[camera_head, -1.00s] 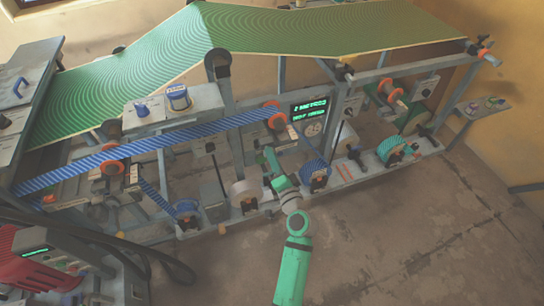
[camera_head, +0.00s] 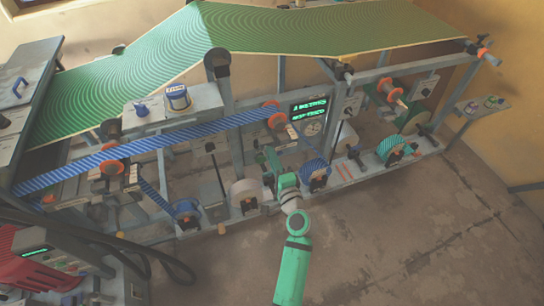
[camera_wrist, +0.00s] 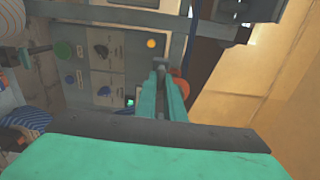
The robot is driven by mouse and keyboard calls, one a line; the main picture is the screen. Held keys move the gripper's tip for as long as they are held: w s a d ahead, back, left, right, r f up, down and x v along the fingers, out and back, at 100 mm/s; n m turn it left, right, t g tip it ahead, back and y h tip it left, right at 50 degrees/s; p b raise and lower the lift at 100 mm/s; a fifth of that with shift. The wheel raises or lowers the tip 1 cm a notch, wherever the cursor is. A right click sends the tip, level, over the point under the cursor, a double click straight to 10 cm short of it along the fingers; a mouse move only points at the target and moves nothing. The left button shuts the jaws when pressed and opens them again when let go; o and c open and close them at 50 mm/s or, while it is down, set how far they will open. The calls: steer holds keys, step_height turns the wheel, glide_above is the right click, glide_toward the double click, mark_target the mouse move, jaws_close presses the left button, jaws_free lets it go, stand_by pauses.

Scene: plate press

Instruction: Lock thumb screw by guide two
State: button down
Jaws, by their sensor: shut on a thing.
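My gripper (camera_head: 269,155) reaches into the middle of the press frame, below and left of an orange-flanged guide (camera_head: 277,119). In the wrist view its two teal fingers (camera_wrist: 161,76) are close together, shut on a small grey piece at their tips that looks like the thumb screw; the fingers hide most of it. An orange-red round part (camera_wrist: 181,84) shows just right of and behind the fingers. I cannot tell from the pictures whether the screw is tight.
The blue striped web (camera_head: 200,140) runs to the guide. A display (camera_head: 309,109) and a dial (camera_head: 313,128) sit right of it. A white roll (camera_head: 244,192) and a blue striped roll (camera_head: 315,175) flank my wrist. The floor (camera_head: 420,240) in front is clear.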

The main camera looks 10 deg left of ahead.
steer(key=c, duration=1.9)
jaws_free()
steer(key=shift+o, duration=0.2)
steer(key=v, duration=1.1)
